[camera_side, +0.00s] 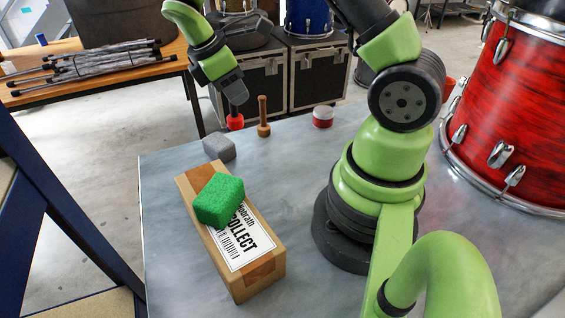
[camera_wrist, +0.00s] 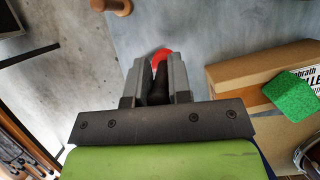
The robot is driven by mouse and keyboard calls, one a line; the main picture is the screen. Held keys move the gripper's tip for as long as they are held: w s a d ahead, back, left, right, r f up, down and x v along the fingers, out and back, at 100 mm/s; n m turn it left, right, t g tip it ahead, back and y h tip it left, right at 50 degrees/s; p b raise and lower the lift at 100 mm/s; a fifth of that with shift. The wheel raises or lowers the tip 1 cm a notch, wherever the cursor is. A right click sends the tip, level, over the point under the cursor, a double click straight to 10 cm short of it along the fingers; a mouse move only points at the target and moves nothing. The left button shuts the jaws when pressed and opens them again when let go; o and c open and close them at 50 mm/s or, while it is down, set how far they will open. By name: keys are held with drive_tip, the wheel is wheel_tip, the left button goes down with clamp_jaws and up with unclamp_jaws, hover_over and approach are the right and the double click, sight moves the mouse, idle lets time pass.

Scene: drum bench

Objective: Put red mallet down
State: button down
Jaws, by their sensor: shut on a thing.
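My gripper (camera_side: 231,97) is shut on the red mallet, holding it by its dark handle with the red head (camera_side: 235,122) hanging down. In the side view the head shows near the bench's far left edge, apparently above the surface; the exact gap is unclear. In the wrist view the dark handle (camera_wrist: 160,80) stands between the two grey fingers (camera_wrist: 159,78). The red head (camera_wrist: 162,55) shows just past the fingertips, with the bench top behind it. The fingers hide part of the mallet.
A wooden mallet (camera_side: 263,117) stands upright right of the red one. A red-and-white tub (camera_side: 322,117) is farther right, a grey block (camera_side: 219,147) nearer. A green sponge (camera_side: 219,199) lies on a cardboard box (camera_side: 259,277). The bench (camera_side: 290,170) is clear between box and my base.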

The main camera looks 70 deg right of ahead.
drive_tip(key=s+d+r+m+g+y, duration=0.1)
drive_tip(key=s+m+y, duration=0.4)
drive_tip(key=s+m, duration=0.65)
drive_tip(key=f+m, duration=0.1)
drive_tip(key=f, duration=0.2)
drive_tip(key=w+f+m, duration=0.1)
drive_tip(key=f, duration=0.2)
drive_tip(key=f+m, duration=0.1)
drive_tip(key=f, duration=0.2)
drive_tip(key=shift+w+d+f, duration=0.15)
drive_tip(key=shift+w+f, duration=0.25)
drive_tip(key=shift+f, duration=0.1)
drive_tip(key=c, duration=1.1)
unclamp_jaws()
drive_tip(key=shift+o, duration=0.2)
